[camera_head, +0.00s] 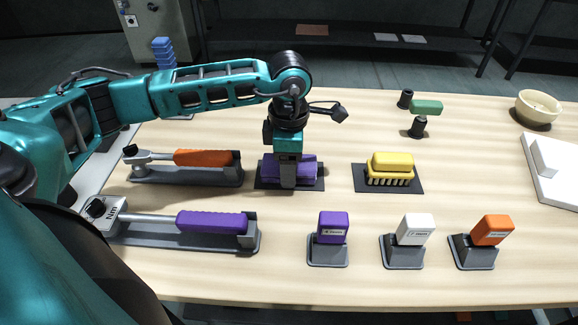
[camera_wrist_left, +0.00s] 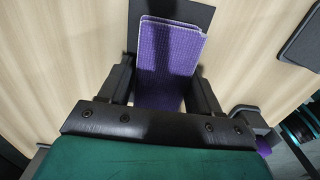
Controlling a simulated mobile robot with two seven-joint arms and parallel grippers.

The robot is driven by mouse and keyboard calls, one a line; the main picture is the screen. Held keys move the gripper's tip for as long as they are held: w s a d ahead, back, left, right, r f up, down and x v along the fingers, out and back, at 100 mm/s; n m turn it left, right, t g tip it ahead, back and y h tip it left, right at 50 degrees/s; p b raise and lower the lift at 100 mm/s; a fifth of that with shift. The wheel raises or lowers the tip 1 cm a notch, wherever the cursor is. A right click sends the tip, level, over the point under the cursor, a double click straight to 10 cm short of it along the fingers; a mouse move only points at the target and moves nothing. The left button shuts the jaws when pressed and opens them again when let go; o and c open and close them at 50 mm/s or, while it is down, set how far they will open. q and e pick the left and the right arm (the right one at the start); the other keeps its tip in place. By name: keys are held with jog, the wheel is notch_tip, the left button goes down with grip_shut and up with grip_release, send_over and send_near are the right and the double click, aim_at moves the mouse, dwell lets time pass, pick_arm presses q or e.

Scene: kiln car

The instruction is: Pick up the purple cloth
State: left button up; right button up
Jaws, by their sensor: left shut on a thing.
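The purple cloth (camera_head: 309,167) is a folded pad lying on a dark flat mat (camera_head: 262,180) in the middle of the table. My left gripper (camera_head: 288,184) points straight down over the cloth and is shut on it. The left wrist view shows the cloth (camera_wrist_left: 168,58) with its woven texture between the two fingers of my left gripper (camera_wrist_left: 165,92). The mat (camera_wrist_left: 200,14) shows behind the cloth. I cannot tell whether the cloth is lifted off the mat. My right gripper is not in view.
A yellow brush (camera_head: 392,163) lies on a mat to the right. Orange-handled (camera_head: 203,158) and purple-handled (camera_head: 212,222) tools rest in trays to the left. Purple (camera_head: 332,228), white (camera_head: 415,229) and orange (camera_head: 492,230) blocks stand on holders in front. A bowl (camera_head: 538,107) sits at back right.

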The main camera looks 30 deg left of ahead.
pick_arm(q)
jog(key=c, duration=0.4)
notch_tip(320, 180, up, 20)
jog(key=shift+p, duration=1)
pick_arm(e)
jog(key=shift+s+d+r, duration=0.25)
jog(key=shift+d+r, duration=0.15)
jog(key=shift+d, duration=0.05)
pick_arm(q)
jog(key=o, duration=0.6)
jog(key=shift+c, duration=0.2)
jog(key=c, duration=0.4)
jog(key=shift+o, duration=0.2)
